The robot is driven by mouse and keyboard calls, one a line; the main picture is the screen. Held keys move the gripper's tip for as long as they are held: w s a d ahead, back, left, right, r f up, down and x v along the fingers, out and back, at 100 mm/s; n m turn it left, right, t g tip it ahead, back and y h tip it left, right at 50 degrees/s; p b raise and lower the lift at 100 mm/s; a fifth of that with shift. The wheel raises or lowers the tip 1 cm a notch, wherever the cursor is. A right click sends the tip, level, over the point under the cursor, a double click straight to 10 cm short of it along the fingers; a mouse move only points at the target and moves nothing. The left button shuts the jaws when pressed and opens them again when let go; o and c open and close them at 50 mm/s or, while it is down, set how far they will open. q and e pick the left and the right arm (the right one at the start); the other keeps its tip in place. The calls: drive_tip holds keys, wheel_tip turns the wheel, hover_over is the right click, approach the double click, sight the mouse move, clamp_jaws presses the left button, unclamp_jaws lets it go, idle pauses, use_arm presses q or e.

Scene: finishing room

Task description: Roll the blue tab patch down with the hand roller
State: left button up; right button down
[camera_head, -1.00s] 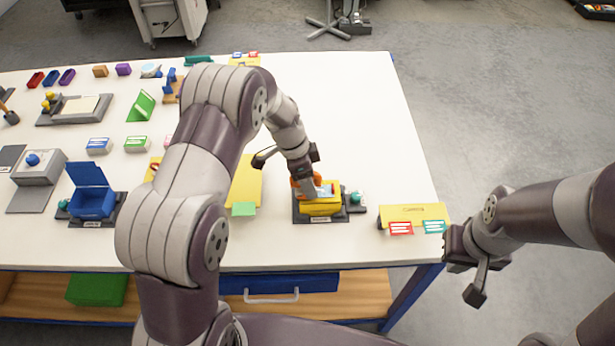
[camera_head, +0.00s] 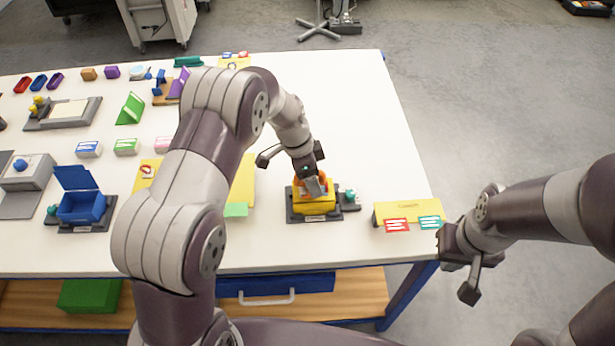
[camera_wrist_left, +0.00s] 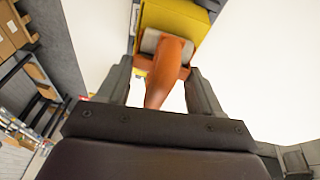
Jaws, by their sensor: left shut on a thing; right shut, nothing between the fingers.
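My left gripper (camera_head: 312,184) is shut on the orange handle of the hand roller (camera_wrist_left: 168,72). The roller's pale drum is against or just over a yellow box (camera_head: 314,206); I cannot tell if it touches. The box sits in a dark fixture (camera_head: 297,217) near the table's front right; it also shows in the left wrist view (camera_wrist_left: 178,16). I cannot make out the blue tab patch, which may be hidden under the roller and gripper. My right gripper (camera_head: 470,279) is shut and empty, off the table's right edge.
A yellow card stand (camera_head: 405,210) with red and teal labels is right of the fixture. A blue open-lidded box (camera_head: 82,206) stands at the left. The white table (camera_head: 350,110) is clear behind the fixture. My left arm hides part of the middle.

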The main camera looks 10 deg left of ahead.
use_arm(q)
drive_tip(key=shift+w+d, duration=0.1)
drive_tip(key=shift+d, duration=0.35)
drive_tip(key=shift+s+a+b, duration=0.25)
drive_tip(key=shift+a+b, duration=0.3)
drive_tip(key=shift+a, duration=0.35)
drive_tip(key=shift+s+a+b, duration=0.25)
drive_tip(key=shift+a+b, duration=0.25)
drive_tip(key=shift+a, duration=0.35)
drive_tip(key=shift+w+d+b, duration=0.2)
drive_tip(key=shift+w+d, duration=0.05)
drive_tip(key=shift+d, duration=0.65)
drive_tip(key=shift+w+d+b, duration=0.2)
drive_tip(key=shift+d, duration=0.65)
drive_tip(key=shift+s+a+f+b, duration=0.1)
drive_tip(key=shift+s+a+b, duration=0.15)
drive_tip(key=shift+a, duration=0.4)
drive_tip(key=shift+s+a+b, duration=0.1)
drive_tip(key=shift+a+b, duration=0.25)
drive_tip(key=shift+a, duration=0.3)
drive_tip(key=shift+s+a, duration=0.1)
drive_tip(key=shift+a, duration=0.35)
wheel_tip(320, 180, up, 7)
drive_tip(key=p, duration=0.4)
drive_tip(key=shift+r, duration=0.2)
